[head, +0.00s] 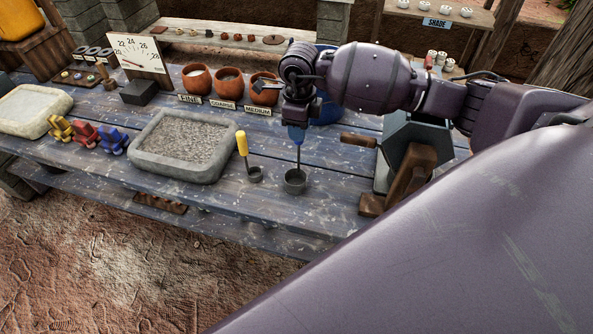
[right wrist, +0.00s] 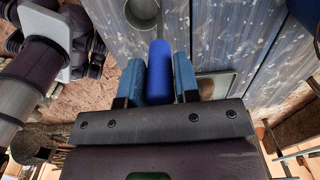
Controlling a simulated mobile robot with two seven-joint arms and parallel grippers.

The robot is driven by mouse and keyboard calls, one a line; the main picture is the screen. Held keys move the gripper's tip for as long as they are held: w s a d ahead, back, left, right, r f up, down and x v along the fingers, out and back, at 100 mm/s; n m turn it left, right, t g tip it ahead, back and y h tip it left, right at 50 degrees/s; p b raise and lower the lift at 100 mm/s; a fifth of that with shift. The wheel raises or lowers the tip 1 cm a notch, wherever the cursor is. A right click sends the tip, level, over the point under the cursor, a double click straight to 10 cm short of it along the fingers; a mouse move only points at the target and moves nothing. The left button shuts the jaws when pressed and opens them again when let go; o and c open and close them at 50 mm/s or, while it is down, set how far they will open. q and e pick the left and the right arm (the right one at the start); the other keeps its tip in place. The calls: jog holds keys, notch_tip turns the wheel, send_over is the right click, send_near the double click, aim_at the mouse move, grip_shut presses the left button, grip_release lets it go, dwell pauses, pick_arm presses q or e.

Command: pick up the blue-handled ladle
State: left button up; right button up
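The blue-handled ladle (head: 294,183) stands upright at the table's front edge, its grey cup low and its thin stem rising to the blue handle. My right gripper (head: 297,126) is above the cup, at the handle. The cup (right wrist: 142,12) shows beyond the handle there. I cannot tell whether the cup touches the table. My left gripper is not in view.
A yellow-handled ladle (head: 242,145) stands just left. A grey stone tray (head: 150,166) of gravel is farther left. Three clay pots (head: 228,78) stand behind, and a blue bucket (head: 328,110) behind the gripper. A device with a wooden handle (head: 358,140) is close on the right.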

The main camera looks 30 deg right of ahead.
grip_shut()
notch_tip(320, 180, up, 20)
jog(key=shift+b, duration=0.4)
dwell(0.4)
jog(key=shift+c, duration=1.3)
grip_release()
jog(key=shift+c, duration=0.6)
